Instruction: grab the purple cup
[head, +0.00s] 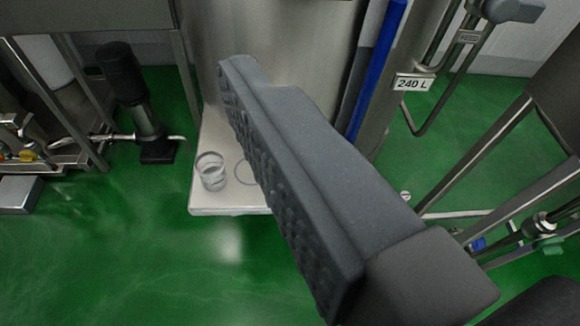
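No purple cup shows in the head view. A small clear, colourless cup (211,171) stands on a pale platform (228,205) at the foot of a steel column. Beside it is a thin round ring or rim (244,173), partly hidden by my gripper. One large grey finger of my gripper (310,170) crosses the middle of the view, its tip at the upper left. Its ribbed pad faces left and is bare, with nothing against it. The other finger is out of view. The finger hides part of the platform and whatever lies behind it.
A steel column (280,40) with a blue vertical strip (376,70) stands behind. A "240 L" label (412,83) is at right. A black cylinder device (125,75) and piping stand at left. Metal frame legs fill the right side. Green floor (120,250) is clear at lower left.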

